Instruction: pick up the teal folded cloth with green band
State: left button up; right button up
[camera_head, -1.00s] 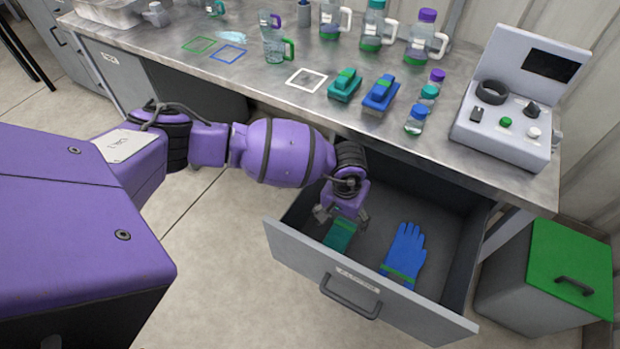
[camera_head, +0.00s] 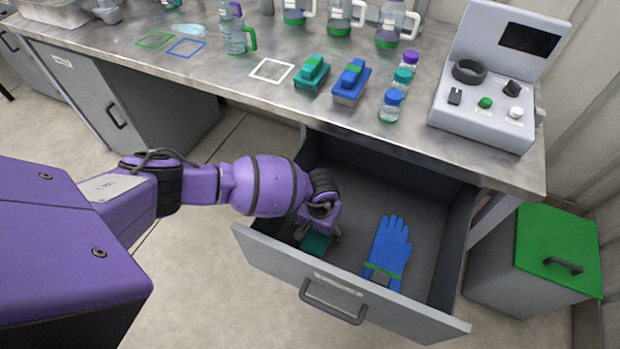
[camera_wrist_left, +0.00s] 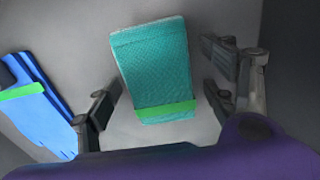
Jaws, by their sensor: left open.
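The teal folded cloth (camera_wrist_left: 153,65) with its green band (camera_wrist_left: 166,110) lies on the floor of the open drawer (camera_head: 335,265). In the head view the cloth (camera_head: 316,243) is partly hidden under my left gripper (camera_head: 318,228). In the left wrist view my left gripper (camera_wrist_left: 165,92) is open, with one finger on each side of the cloth's banded end. Gaps show between the fingers and the cloth. My right gripper is not in view.
A blue glove (camera_head: 390,248) with a green band lies to the right in the drawer. The workbench (camera_head: 220,70) above holds bottles, a teal block (camera_head: 312,73), a blue block (camera_head: 351,82) and a control box (camera_head: 485,110). A green-lidded bin (camera_head: 555,250) stands at right.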

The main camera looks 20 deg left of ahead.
pick_arm(q)
jog(key=shift+w+r, duration=0.1)
jog(key=c, duration=1.3)
jog(key=shift+o, duration=0.2)
jog(key=shift+r, duration=0.1)
notch_tip(320, 180, up, 10)
